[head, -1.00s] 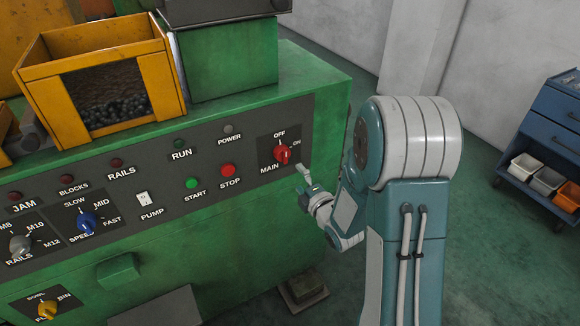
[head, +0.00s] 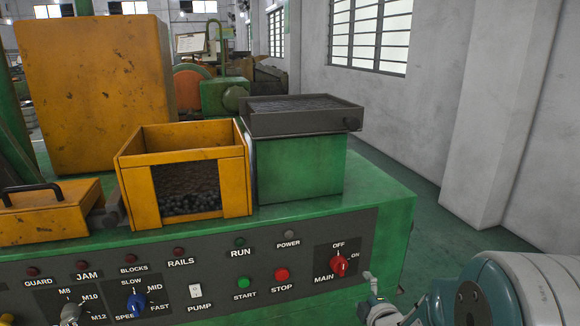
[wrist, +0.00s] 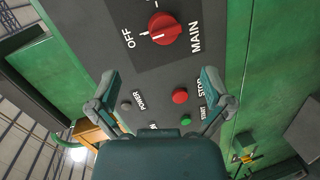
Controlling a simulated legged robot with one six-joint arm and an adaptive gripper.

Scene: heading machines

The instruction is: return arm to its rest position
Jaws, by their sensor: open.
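My gripper (head: 374,284) is open and empty, just right of the red MAIN switch (head: 338,265) on the green machine's control panel (head: 215,265). Only part of it shows in the head view, with my arm at the lower right corner. In the wrist view, the two fingers of my gripper (wrist: 160,82) are spread apart with nothing between them. The MAIN switch (wrist: 164,28) is beyond the fingertips there, and its white mark points toward OFF. The gripper appears apart from the switch.
A yellow bin (head: 200,189) of dark parts and a green box with a dark tray (head: 303,115) stand on the machine (head: 380,205). The red STOP (head: 282,275) and green START (head: 243,282) buttons are near the gripper. Green floor is open right of the machine.

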